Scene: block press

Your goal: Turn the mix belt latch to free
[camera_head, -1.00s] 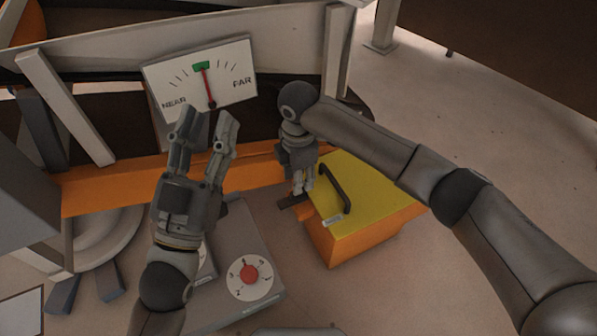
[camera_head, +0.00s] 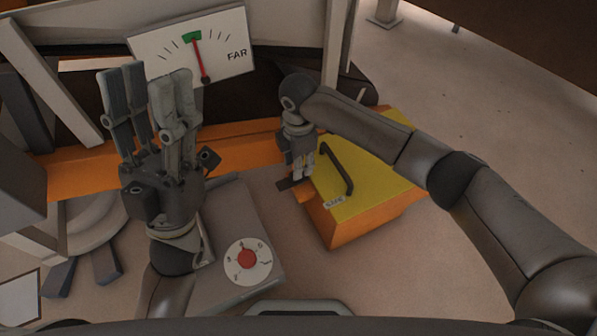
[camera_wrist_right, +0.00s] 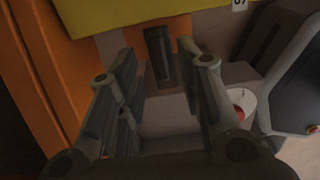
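A dark, short bar (camera_head: 288,184) that may be the latch sits at the left side of the yellow-topped orange box. In the right wrist view a dark upright bar (camera_wrist_right: 160,55) shows between and beyond the finger tips. I cannot tell whether the fingers touch it. My right gripper (camera_head: 299,172) points down beside the box, partly hidden by its own wrist; its fingers (camera_wrist_right: 158,72) are apart in the wrist view. My left gripper (camera_head: 150,80) is raised at the left, fingers up and spread, empty. No label naming the mix belt latch is readable.
The yellow-topped box (camera_head: 375,165) carries a black handle (camera_head: 337,168) and a small label. A grey panel with a red-centred dial (camera_head: 247,260) stands in front. A gauge (camera_head: 215,50) stands behind, its needle near green.

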